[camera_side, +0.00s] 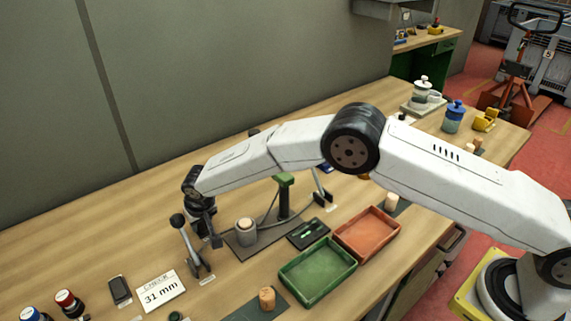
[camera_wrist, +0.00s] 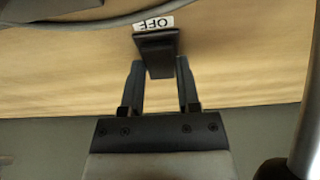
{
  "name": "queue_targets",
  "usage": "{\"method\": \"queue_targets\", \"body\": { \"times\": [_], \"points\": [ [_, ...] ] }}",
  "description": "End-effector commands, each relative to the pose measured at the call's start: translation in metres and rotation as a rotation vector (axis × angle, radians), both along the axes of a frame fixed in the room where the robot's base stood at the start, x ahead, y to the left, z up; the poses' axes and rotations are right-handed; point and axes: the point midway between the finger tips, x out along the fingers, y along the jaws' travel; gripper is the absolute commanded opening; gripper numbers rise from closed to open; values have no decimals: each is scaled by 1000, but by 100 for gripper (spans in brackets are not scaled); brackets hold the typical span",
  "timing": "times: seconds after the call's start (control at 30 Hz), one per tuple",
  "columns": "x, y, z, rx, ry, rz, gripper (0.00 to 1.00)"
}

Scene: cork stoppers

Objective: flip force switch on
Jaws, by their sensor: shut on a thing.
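In the wrist view, a black switch paddle (camera_wrist: 156,44) stands between the two fingers of my gripper (camera_wrist: 159,66). The fingers are shut on its sides, close to the tabletop. A white label reading OFF (camera_wrist: 154,23), upside down, lies just beyond the paddle. In the side view, my gripper (camera_side: 213,238) points down near the left end of the dark stand plate. The paddle cannot be made out clearly there, as my wrist and fingers hide that spot.
A lever with a black ball knob (camera_side: 178,221) stands close to the left of my gripper. A grey cup with a cork (camera_side: 246,232) and a green-topped post (camera_side: 284,198) stand to its right. Green (camera_side: 318,272) and red (camera_side: 367,233) trays lie further right. A CHECK card (camera_side: 161,291) lies in front.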

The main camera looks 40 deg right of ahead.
Motion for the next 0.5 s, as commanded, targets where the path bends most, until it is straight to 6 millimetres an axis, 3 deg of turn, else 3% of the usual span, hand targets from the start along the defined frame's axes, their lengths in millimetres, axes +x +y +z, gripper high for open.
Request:
{"method": "queue_targets", "body": {
  "times": [0.5],
  "points": [
    [7,-2,0,3,155,-5,0]
  ]
}}
